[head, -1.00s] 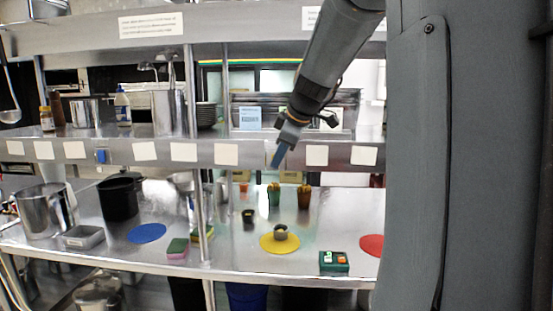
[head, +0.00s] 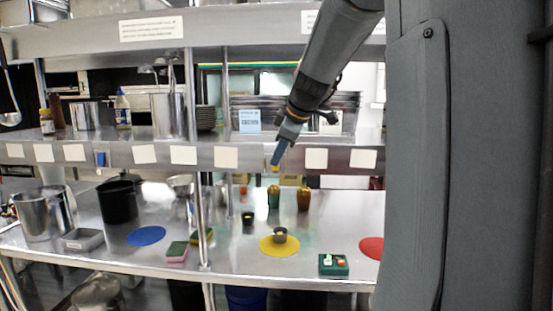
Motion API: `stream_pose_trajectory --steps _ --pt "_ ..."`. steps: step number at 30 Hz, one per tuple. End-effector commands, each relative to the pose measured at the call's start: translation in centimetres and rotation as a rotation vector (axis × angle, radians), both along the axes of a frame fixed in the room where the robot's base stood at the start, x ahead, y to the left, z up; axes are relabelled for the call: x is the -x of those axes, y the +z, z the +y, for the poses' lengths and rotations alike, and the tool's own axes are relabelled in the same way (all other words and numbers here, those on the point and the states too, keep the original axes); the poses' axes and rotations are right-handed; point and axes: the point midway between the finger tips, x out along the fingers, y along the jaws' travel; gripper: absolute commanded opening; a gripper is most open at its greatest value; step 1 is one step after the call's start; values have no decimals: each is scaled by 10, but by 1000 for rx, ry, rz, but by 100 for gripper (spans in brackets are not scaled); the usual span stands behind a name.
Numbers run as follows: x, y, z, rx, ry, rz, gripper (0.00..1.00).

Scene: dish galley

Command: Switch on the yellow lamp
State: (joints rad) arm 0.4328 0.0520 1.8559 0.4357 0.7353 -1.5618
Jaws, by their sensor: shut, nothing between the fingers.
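A small dark green box (head: 333,265) with a white part and an orange part on its top sits near the counter's front edge, left of the red disc. I cannot tell whether it carries a lamp, and I can make out no clearly yellow lamp. My gripper (head: 277,156) points down in front of the middle shelf's edge, above and to the left of the green box and well apart from it. Its blue-grey fingers are shut and hold nothing.
A yellow disc (head: 265,246) bears a small dark cup (head: 280,235). A blue disc (head: 147,235), a red disc (head: 371,247), sponges (head: 177,252) and a black pot (head: 118,202) share the steel counter. A shelf post (head: 201,220) rises at its front. The counter's middle right is mostly clear.

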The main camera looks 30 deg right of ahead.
Motion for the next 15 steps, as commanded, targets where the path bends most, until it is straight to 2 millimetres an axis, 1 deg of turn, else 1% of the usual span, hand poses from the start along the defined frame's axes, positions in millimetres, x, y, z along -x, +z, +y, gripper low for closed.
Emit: stream_pose_trajectory --steps 10,15 --pt "2 1 3 0 1 -1 0" --pt "16 4 14 1 -2 -3 0"
